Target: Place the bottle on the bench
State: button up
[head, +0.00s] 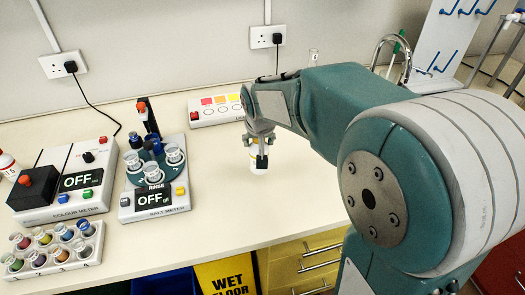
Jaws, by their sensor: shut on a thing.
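My gripper (258,148) points down over the bench (225,220), right of the salt meter. The fingers hide the bottle's upper part. The bottle looks upright, and its base is at or just above the bench top; I cannot tell whether it touches.
The salt meter (155,197) and colour meter (70,185) stand left, with a rack of coloured vials (52,250) in front. A colour-card box (215,105) lies behind. A red-labelled bottle (7,165) is at the left edge. Bench around my gripper is clear.

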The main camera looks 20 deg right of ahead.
jog(key=f, duration=0.3)
jog(key=d+f, duration=0.1)
jog(key=shift+w+f, duration=0.35)
jog(key=o, duration=1.2)
jog(key=d+v, duration=0.1)
jog(key=v, duration=1.1)
jog(key=s+n+t, duration=0.1)
jog(key=s, duration=1.9)
jog(key=shift+n+y, duration=0.3)
jog(key=shift+n, duration=0.1)
